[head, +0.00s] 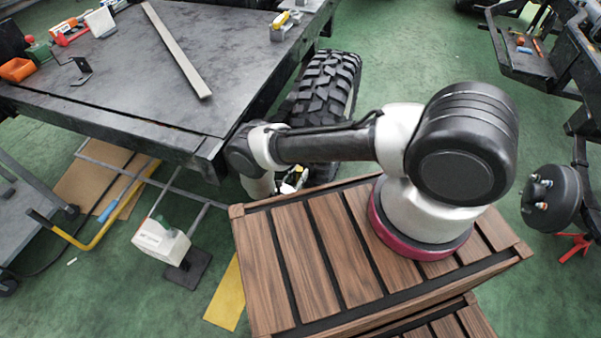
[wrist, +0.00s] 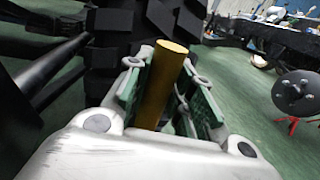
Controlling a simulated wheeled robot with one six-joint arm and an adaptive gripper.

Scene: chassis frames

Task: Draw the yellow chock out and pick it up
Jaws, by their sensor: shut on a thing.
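The yellow chock (wrist: 160,85) shows in the wrist view as a dull yellow bar between the two green-padded fingers of my gripper (wrist: 166,78). The gripper is shut on it. The bar's far end stands out past the fingers, in front of the black tyre (wrist: 108,40); I cannot tell whether they touch. In the head view my gripper (head: 292,181) is low beside the knobbly tyre (head: 328,82), past the wooden slatted deck's far edge. Only a small yellow patch shows there, and my arm hides most of it.
A dark workbench (head: 130,75) with tools stands at the left. The slatted wooden deck (head: 290,260) is under my arm. A white box (head: 160,240) and a yellow strip (head: 227,295) are on the green floor. A black round part (head: 552,192) is at the right.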

